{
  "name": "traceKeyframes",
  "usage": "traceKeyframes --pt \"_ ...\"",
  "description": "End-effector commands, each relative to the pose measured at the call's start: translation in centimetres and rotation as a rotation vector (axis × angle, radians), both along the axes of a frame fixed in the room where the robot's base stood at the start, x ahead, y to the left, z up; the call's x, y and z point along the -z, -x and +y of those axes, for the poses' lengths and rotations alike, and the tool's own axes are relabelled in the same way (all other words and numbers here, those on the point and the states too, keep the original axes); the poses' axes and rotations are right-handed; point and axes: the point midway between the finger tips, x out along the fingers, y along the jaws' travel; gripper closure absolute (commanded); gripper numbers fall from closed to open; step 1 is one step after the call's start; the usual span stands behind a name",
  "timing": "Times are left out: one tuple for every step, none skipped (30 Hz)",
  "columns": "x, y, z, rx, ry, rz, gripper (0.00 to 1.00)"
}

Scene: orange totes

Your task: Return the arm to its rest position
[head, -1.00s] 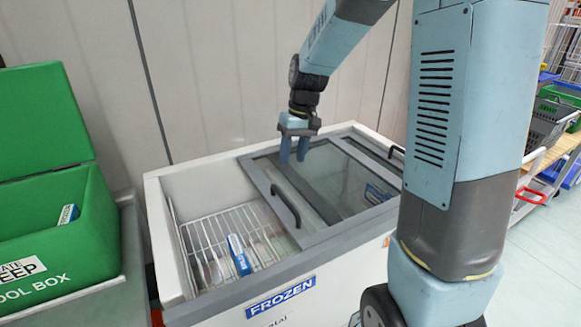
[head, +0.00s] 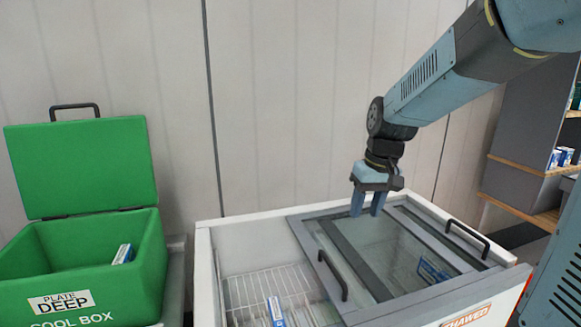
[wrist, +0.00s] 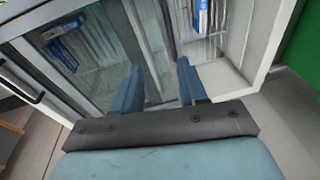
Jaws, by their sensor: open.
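My gripper (head: 368,205) is open and empty in the head view. Its two blue fingers point down above the glass lid of the chest freezer, apart from it as far as I can tell. My arm reaches in from the upper right, with the elbow out of frame. In the wrist view my gripper (wrist: 160,88) shows its two fingers spread, with nothing between them but the freezer's lid frame and glass beyond.
The chest freezer (head: 207,265) is open on its left, with a wire basket (head: 250,288) holding a blue-and-white box (head: 275,312). A green cool box (head: 150,255) with its lid up stands left, holding another box (head: 122,254). Shelves (head: 525,165) stand at right.

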Motion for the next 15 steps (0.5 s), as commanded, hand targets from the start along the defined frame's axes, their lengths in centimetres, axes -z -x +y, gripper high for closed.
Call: traceKeyframes --pt "-0.9 1.1 -0.4 0.013 0.007 -0.025 0.58" --pt "-1.3 1.6 -0.6 0.021 0.01 -0.038 0.58" --pt "-1.8 2.4 -0.8 0.031 0.015 -0.055 0.58" --pt "-2.2 3.0 -1.1 0.039 0.019 -0.067 0.58" --pt "-2.6 3.5 -1.3 0.047 0.022 -0.081 0.58" --pt "-3.0 4.3 -1.5 0.057 0.027 -0.098 0.58" --pt "-3.4 4.9 -1.7 0.065 0.029 -0.11 0.58" --pt "-3.7 5.5 -1.9 0.073 0.032 -0.123 0.58" --pt "-4.1 6.3 -2.2 0.085 0.036 -0.142 0.58" --pt "-4.4 6.9 -2.4 0.092 0.038 -0.154 0.58" --pt "-4.6 7.5 -2.6 0.101 0.041 -0.167 0.58" --pt "-5.0 8.2 -2.8 0.112 0.043 -0.185 0.58" --pt "-5.2 8.8 -3.0 0.12 0.044 -0.198 0.58" --pt "-5.4 9.4 -3.2 0.128 0.047 -0.21 0.58" --pt "-5.7 10.2 -3.4 0.138 0.049 -0.228 0.58"
